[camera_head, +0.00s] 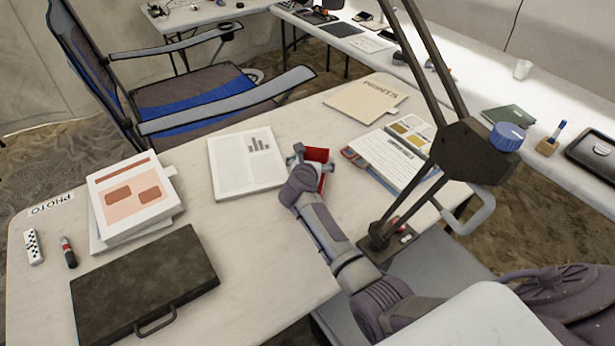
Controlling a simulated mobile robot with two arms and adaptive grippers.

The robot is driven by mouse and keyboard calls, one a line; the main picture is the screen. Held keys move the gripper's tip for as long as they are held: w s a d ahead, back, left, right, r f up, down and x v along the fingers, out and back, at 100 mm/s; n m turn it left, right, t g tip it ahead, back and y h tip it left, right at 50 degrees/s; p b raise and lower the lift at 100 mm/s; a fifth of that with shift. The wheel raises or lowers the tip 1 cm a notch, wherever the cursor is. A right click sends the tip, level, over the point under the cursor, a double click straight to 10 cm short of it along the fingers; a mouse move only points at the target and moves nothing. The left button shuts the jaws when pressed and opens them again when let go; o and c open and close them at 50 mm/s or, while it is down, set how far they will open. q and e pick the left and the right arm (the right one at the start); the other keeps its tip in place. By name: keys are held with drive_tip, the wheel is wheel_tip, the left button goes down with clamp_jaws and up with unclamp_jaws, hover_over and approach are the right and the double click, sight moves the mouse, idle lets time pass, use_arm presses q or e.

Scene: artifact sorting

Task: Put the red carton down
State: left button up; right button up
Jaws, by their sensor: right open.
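My left gripper is not in view.
A booklet (245,164) lies left of the carton, and papers (388,158) lie right of it. A dark lamp arm (405,215) rises close to my right forearm. A black case (145,285) lies front left. The table's middle is clear.

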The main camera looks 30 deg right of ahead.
drive_tip(key=shift+r, duration=0.1)
drive_tip(key=shift+s+a+r, duration=0.1)
drive_tip(key=shift+s+r, duration=0.1)
drive_tip(key=shift+s, duration=0.1)
drive_tip(key=shift+c, duration=0.3)
drive_tip(key=shift+s+r, duration=0.15)
drive_tip(key=shift+c, duration=1.4)
drive_tip(key=c, duration=0.7)
